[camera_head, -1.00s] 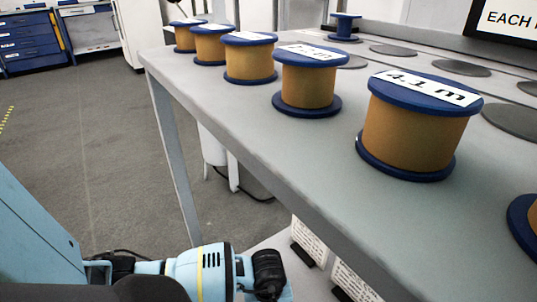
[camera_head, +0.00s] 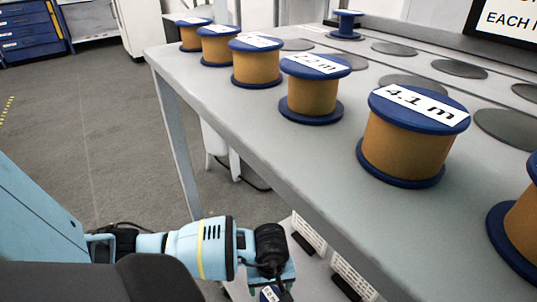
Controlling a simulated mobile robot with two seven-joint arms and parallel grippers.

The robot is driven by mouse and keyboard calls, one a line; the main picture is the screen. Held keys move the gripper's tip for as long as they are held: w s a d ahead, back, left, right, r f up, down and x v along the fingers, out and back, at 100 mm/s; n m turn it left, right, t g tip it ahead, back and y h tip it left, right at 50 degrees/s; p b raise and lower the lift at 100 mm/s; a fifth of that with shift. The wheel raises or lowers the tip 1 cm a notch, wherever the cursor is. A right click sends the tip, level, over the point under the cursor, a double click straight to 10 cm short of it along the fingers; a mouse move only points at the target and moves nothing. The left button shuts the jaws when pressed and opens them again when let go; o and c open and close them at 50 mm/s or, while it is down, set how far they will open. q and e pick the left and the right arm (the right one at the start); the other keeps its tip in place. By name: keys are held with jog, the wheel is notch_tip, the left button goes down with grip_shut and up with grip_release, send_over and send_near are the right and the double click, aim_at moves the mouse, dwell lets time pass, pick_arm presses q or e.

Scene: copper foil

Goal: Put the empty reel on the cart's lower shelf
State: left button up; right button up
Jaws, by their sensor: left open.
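An empty blue reel (camera_head: 346,25), with a bare thin core, stands upright at the back of the grey table (camera_head: 225,100). It is far from my left gripper (camera_head: 274,270), which is low at the bottom of the head view, below the table's front edge. The left gripper is open; its fingertips are hard to make out. The cart's lower shelf cannot be made out for certain. My right gripper is not in view.
Several copper-coloured full reels with blue flanges and length labels, such as the 4.1 m reel (camera_head: 413,137), line the table's front edge. Flat grey discs (camera_head: 459,69) lie behind them. Floor at left is clear.

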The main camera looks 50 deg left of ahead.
aim_at(270, 295)
pick_arm(q)
notch_tip(270, 295, up, 6)
jog(key=p, duration=0.2)
jog(key=shift+r, duration=0.25)
